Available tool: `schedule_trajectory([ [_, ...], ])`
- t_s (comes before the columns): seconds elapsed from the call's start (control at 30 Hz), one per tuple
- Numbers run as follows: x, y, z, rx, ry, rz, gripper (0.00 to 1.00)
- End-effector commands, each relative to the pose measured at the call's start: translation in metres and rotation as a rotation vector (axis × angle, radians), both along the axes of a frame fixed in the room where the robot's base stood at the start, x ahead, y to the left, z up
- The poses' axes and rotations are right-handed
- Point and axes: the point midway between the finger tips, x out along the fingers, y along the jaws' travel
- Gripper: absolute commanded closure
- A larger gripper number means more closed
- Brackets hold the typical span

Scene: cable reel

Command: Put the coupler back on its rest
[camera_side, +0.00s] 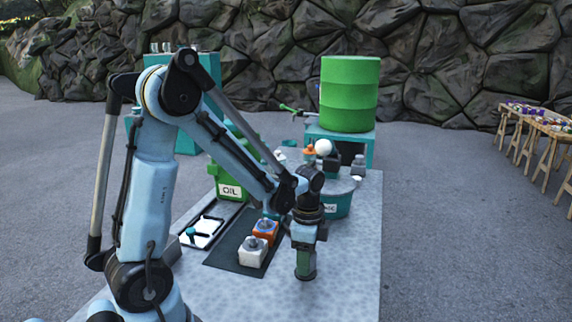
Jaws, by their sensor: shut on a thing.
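My gripper (304,262) points straight down over the right front part of the grey worktop and is shut. A small dark piece with a rounded lower end, apparently the coupler (305,275), shows at its tips. The jaws cover most of it, and I cannot tell whether it touches the worktop. I cannot make out its rest for certain in this view.
A dark mat (226,256) left of my gripper carries a white block (252,254) and an orange block (265,230). Further left are a white tray (203,232) and a green OIL container (230,185). A green barrel (349,95) stands behind. The right front worktop (350,270) is clear.

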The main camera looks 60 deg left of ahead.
Motion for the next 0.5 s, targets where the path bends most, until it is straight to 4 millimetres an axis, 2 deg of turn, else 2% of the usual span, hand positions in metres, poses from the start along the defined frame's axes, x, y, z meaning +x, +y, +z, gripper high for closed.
schedule_trajectory([
  [0.5,-0.0001,0.0000,-0.0056,0.000,0.000,0.000,0.93],
])
